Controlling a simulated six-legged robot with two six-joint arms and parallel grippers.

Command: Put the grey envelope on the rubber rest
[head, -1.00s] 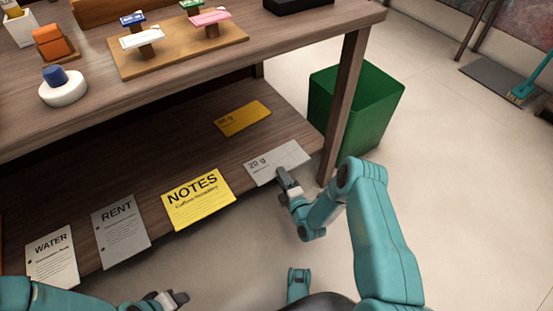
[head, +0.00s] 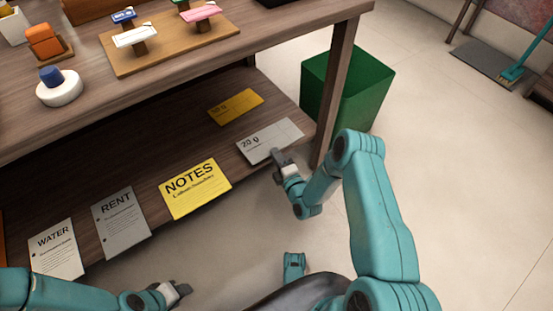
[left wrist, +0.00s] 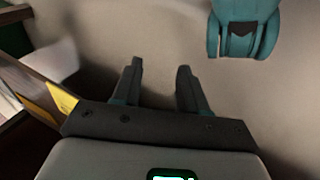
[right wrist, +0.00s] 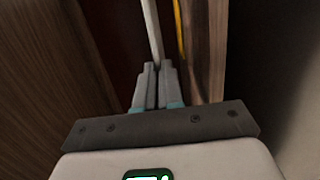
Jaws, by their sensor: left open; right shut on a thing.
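The grey envelope (head: 270,140), marked "20 g", is at the right front of the lower shelf. My right gripper (head: 280,157) is shut on its front edge. In the right wrist view the grey envelope (right wrist: 153,35) shows as a thin pale strip between the closed fingers (right wrist: 156,75). I cannot tell whether it touches the shelf. My left gripper (head: 180,290) is low in front of the shelf; in the left wrist view its fingers (left wrist: 158,85) are apart and empty. A dark thing (head: 274,2) is cut off at the top of the head view; I cannot tell whether it is the rubber rest.
A yellow envelope (head: 236,106) lies behind the grey one. NOTES (head: 195,188), RENT (head: 121,222) and WATER (head: 57,250) papers lie along the shelf front. A desk leg (head: 336,95) and green bin (head: 365,95) stand at the right. The desktop (head: 120,95) overhangs the shelf.

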